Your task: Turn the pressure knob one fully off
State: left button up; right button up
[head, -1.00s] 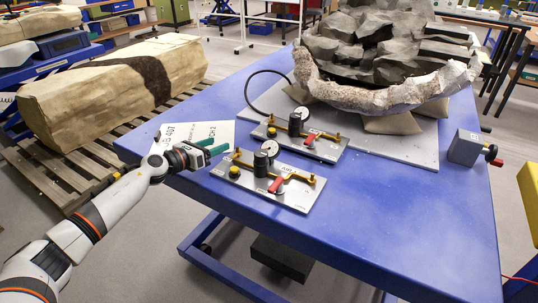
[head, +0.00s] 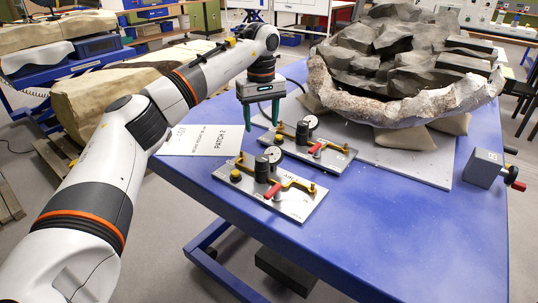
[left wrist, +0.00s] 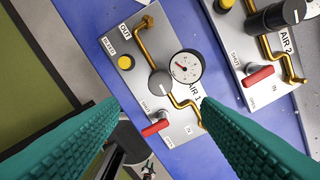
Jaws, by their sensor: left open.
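The near panel, marked AIR 1 (left wrist: 120,58), lies on the blue table and also shows in the head view (head: 297,207). It carries a dark round pressure knob (left wrist: 159,82) with a pale mark, seen as a black upright cylinder (head: 262,169) in the head view. A white-faced gauge (left wrist: 186,66) sits beside the knob. A red lever (left wrist: 156,127) is near the SHUT label. My left gripper (head: 262,121) is open and empty above the panel, fingers pointing down. In the left wrist view, the knob appears between its green fingertips (left wrist: 162,103), apart from both. My right gripper is out of view.
A similar panel, AIR 2 (left wrist: 259,97), lies just behind. A yellow bleed button (left wrist: 126,62) and brass pipe (left wrist: 146,42) are near the knob. A printed sheet (head: 202,141) lies left. A large fossil block (head: 400,98) stands behind. The table's front right (head: 420,240) is clear.

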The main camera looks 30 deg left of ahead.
aim_at(262, 158)
pick_arm(q)
notch_tip(262, 158, down, 11)
jog(key=shift+f+p, duration=0.15)
jog(key=shift+p, duration=0.15)
jog(key=c, duration=1)
